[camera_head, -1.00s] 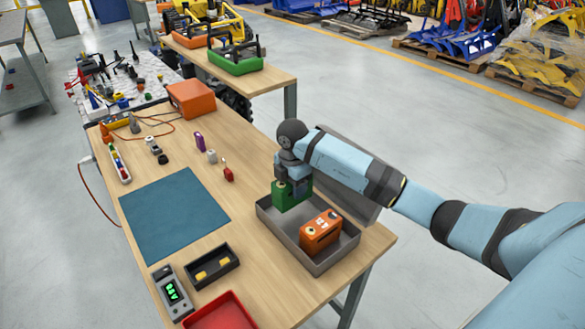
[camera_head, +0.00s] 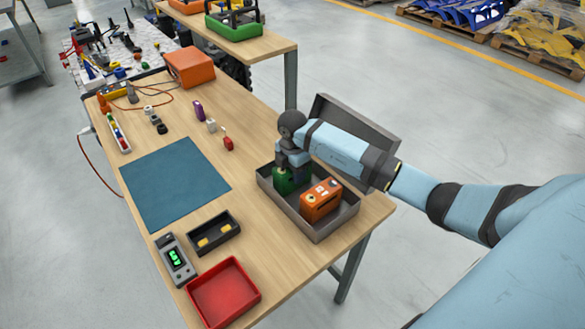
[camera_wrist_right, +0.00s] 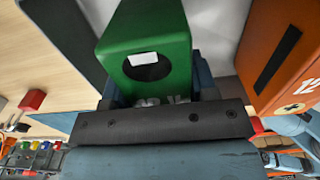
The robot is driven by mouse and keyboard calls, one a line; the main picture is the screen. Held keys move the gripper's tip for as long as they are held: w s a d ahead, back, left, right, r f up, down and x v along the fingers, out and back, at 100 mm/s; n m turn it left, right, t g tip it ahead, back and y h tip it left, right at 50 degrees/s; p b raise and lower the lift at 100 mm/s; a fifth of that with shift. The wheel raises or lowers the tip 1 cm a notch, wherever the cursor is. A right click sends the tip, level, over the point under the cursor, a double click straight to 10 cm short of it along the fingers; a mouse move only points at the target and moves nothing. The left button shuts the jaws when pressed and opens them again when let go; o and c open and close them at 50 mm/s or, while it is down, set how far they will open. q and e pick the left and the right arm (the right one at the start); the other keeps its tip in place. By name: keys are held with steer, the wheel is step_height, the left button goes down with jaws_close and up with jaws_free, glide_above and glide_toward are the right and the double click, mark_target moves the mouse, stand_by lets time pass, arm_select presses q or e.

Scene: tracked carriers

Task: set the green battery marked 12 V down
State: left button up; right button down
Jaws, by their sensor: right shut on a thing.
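Whether the green battery touches the case floor I cannot tell. My left gripper is out of view.
The case's raised lid (camera_head: 350,125) stands behind my right arm. On the table are a blue mat (camera_head: 175,182), a black tray (camera_head: 213,233), a red tray (camera_head: 224,290), a meter (camera_head: 174,258) and an orange box (camera_head: 190,67). Bare wood lies between mat and case.

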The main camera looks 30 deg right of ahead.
steer(key=shift+c, duration=2)
jaws_free()
steer(key=shift+f, duration=0.1)
step_height(320, 180, up, 12)
steer(key=shift+r, duration=0.15)
